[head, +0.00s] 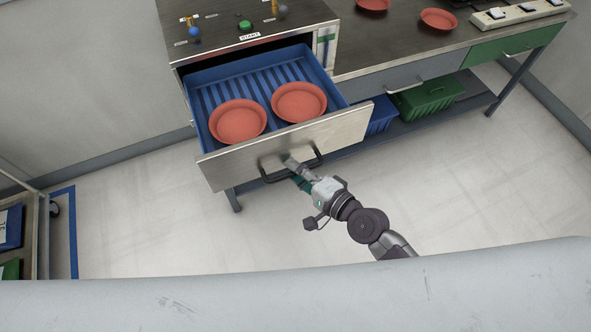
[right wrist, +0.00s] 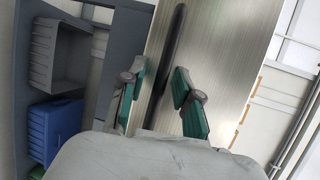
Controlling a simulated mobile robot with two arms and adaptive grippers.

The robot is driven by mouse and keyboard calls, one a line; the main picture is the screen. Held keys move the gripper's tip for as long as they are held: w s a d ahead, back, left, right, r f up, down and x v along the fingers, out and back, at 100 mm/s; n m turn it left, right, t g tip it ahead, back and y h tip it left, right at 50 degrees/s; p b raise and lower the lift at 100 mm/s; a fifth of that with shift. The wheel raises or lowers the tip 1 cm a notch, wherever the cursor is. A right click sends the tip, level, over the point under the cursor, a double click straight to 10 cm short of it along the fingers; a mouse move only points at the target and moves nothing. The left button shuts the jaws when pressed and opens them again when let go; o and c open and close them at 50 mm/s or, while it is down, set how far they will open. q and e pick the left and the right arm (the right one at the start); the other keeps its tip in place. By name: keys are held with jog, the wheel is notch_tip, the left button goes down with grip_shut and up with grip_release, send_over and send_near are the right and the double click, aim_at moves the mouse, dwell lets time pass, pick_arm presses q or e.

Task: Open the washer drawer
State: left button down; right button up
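The washer drawer (head: 338,136) is pulled well out of the cabinet, its blue ribbed inside showing. Two red-orange dishes (head: 238,121) (head: 299,102) lie in it. Its metal front carries a dark bar handle (head: 277,178). My right gripper (head: 297,172) is at this handle, in front of the drawer. In the right wrist view, the green-padded fingers of my right gripper (right wrist: 160,88) stand apart, with the dark handle (right wrist: 174,45) running between them and clear space beside it. Whether a finger touches the bar cannot be told. My left gripper is not in view.
The cabinet top holds a green button (head: 245,25) marked START and small knobs. More red-orange dishes (head: 438,19) stand on the counter at right. Blue and green bins (head: 427,96) sit on the shelf below. A cart (head: 33,232) stands at left. The floor before the drawer is clear.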

jog(key=shift+s+d, duration=0.1)
jog(key=v, duration=1.1)
jog(key=shift+s+d, duration=0.2)
jog(key=shift+s, duration=0.1)
jog(key=shift+r, duration=0.1)
jog(key=s+d+f+n+g+h, duration=0.15)
jog(key=d+f+n+h, duration=0.35)
jog(key=f, duration=0.9)
jog(key=d+f+n+g+h, duration=0.2)
jog(key=d+f, duration=0.6)
jog(key=f, duration=0.7)
jog(key=s+f+n+g+h, duration=0.1)
jog(key=s+f+n+g, duration=0.1)
jog(key=s+f, duration=0.3)
jog(key=s+f+n+g+h, duration=0.1)
jog(key=s+f, duration=0.5)
jog(key=s, duration=0.6)
jog(key=s+f+n+g+h, duration=0.1)
jog(key=s+f+n+g, duration=0.2)
jog(key=s, duration=0.5)
notch_tip(320, 180, down, 3)
jog(key=shift+s+a+r+g, duration=0.25)
jog(key=shift+s+g, duration=0.15)
jog(key=shift+g, duration=0.35)
